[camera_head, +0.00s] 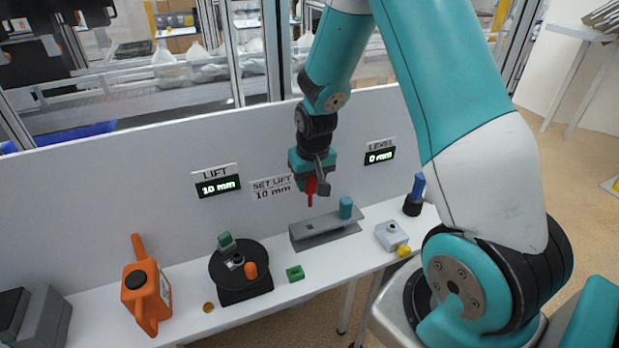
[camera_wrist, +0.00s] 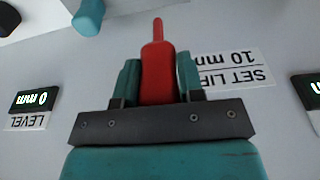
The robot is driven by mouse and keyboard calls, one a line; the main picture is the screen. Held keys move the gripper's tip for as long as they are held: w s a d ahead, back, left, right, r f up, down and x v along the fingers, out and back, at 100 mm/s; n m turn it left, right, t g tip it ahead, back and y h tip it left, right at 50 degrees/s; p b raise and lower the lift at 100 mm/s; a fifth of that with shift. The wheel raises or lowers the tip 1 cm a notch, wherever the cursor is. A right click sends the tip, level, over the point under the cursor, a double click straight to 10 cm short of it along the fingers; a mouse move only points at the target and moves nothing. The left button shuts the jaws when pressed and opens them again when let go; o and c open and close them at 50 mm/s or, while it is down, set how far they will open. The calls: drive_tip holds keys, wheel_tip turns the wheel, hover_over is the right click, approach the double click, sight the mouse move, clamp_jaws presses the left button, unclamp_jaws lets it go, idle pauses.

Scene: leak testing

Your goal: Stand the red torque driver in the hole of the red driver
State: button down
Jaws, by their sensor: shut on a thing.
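My gripper (camera_head: 314,182) is shut on the red torque driver (camera_head: 310,190) in front of the back panel. The driver hangs roughly upright, its thin tip pointing down, above the grey rack (camera_head: 312,240) and apart from it. In the wrist view the red driver (camera_wrist: 158,72) sits between the two teal fingers of my gripper (camera_wrist: 158,80), its thin end pointing away from the palm. The grey rack has a dark hole on its top toward the left. A teal driver (camera_head: 346,207) stands at the rack's right end.
Left on the bench are a black round fixture (camera_head: 243,290) with green and orange parts, an orange bottle (camera_head: 146,290) and a green block (camera_head: 295,273). Right of the rack are a grey box (camera_head: 391,236) with a yellow part and a blue-topped item (camera_head: 415,195). The panel stands close behind.

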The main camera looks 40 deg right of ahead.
sight(310, 205)
drive_tip(key=shift+f+b, duration=2.3)
drive_tip(key=shift+f, duration=1.05)
drive_tip(key=shift+f, duration=0.15)
drive_tip(key=shift+f+b, duration=2.4)
drive_tip(key=shift+f, duration=0.5)
drive_tip(key=c, duration=0.7)
unclamp_jaws()
drive_tip(key=shift+o, duration=0.2)
wheel_tip(310, 205, up, 17)
drive_tip(key=s+b, duration=0.2)
drive_tip(key=s, duration=0.1)
drive_tip(key=s+a+r+n+g+y, duration=0.1)
drive_tip(key=s+a+r+n+y, duration=0.1)
drive_tip(key=s+a+n, duration=0.3)
drive_tip(key=s+a+r+n+g+y, duration=0.1)
drive_tip(key=s+a+n, duration=0.4)
drive_tip(key=s+a, duration=0.9)
drive_tip(key=a+r+y, duration=0.1)
drive_tip(key=a, duration=0.2)
drive_tip(key=shift+s+a+y, duration=0.15)
drive_tip(key=shift+a+y, duration=0.15)
drive_tip(key=shift+y, duration=0.1)
